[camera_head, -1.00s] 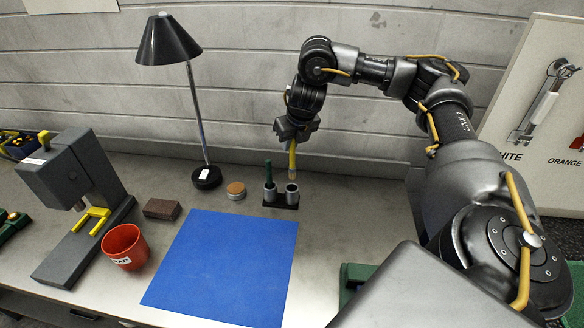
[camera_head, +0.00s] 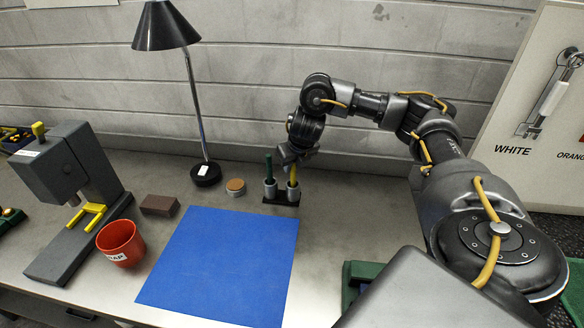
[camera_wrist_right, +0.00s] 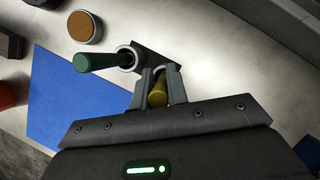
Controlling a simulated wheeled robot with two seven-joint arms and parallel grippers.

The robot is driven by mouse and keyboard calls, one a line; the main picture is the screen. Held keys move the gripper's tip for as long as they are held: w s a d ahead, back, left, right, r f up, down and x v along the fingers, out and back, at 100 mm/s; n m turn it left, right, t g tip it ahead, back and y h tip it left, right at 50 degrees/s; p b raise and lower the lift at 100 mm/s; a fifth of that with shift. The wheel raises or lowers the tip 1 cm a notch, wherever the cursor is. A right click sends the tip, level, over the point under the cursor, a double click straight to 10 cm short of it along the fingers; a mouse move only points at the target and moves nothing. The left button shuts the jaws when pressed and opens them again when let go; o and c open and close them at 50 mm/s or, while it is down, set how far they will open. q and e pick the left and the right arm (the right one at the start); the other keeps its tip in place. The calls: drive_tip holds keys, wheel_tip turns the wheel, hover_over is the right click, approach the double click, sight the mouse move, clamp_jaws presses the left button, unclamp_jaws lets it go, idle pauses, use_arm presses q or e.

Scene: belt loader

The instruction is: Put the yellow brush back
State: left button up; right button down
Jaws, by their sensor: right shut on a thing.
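The yellow brush (camera_head: 292,176) stands upright with its lower end in the right cup of the dark two-cup holder (camera_head: 281,198). My right gripper (camera_head: 291,157) is shut on its upper part, above the holder. In the right wrist view the yellow brush (camera_wrist_right: 158,92) sits between the fingers of my right gripper (camera_wrist_right: 161,88), which hide part of its cup. A green brush (camera_head: 268,167) stands in the left cup; it also shows in the right wrist view (camera_wrist_right: 92,63). My left gripper is not in view.
A blue mat (camera_head: 220,265) lies in front of the holder. A round tin (camera_head: 235,187), a lamp (camera_head: 206,172), a brown block (camera_head: 159,205), a red cup (camera_head: 120,243) and a grey press (camera_head: 70,185) stand to the left. The wall is close behind.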

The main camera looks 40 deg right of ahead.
idle(0.3)
drive_tip(key=shift+f, duration=0.2)
drive_tip(key=c, duration=1.4)
unclamp_jaws()
drive_tip(key=shift+p+v, duration=2.35)
drive_tip(key=shift+v, duration=3.85)
